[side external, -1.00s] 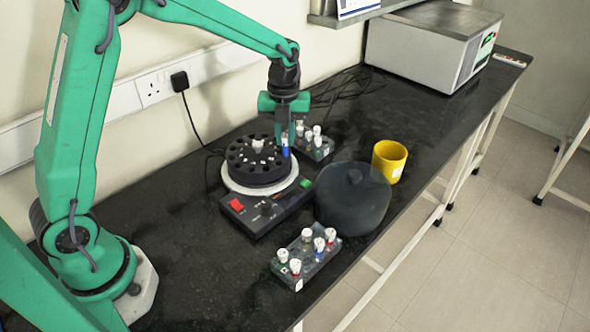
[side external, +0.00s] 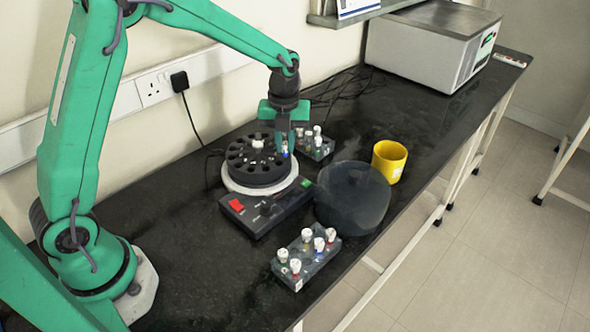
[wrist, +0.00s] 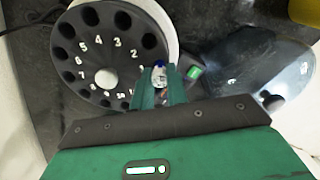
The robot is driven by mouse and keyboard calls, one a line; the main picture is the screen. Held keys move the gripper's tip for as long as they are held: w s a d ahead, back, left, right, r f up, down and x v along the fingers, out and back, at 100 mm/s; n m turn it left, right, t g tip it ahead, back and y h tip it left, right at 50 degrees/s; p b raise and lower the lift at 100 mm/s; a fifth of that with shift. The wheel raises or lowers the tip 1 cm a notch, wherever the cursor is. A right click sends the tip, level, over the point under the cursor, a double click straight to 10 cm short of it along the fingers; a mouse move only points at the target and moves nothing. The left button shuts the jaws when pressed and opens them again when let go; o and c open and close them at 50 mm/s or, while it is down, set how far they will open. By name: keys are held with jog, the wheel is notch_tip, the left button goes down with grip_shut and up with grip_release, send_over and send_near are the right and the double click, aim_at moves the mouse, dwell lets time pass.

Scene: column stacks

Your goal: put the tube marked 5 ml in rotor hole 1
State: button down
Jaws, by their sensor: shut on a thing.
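My gripper (wrist: 159,82) is shut on a small tube (wrist: 159,75) with blue and white on it. Any volume mark on it is too small to read. In the side external view the tube (side external: 284,150) shows at my gripper's tips (side external: 284,146), at the right rim of the dark round rotor (side external: 262,180). The rotor (wrist: 88,58) in the wrist view has a ring of holes with white numbers; 2, 3, 4 and 5 are readable. My gripper covers the area beside number 2, so hole 1 is hidden. I cannot tell whether the tube's lower end is inside a hole.
A tube rack (side external: 313,150) stands behind the rotor, and another rack (side external: 316,262) with several capped tubes stands in front. A dark round lid (side external: 352,200) lies to the right, with a yellow cup (side external: 389,160) beyond it. The bench's left front is clear.

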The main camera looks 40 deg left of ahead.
jog(key=shift+f, duration=0.25)
dwell(0.3)
jog(key=c, duration=1)
grip_release()
jog(key=shift+r, duration=0.15)
jog(key=shift+r, duration=2.85)
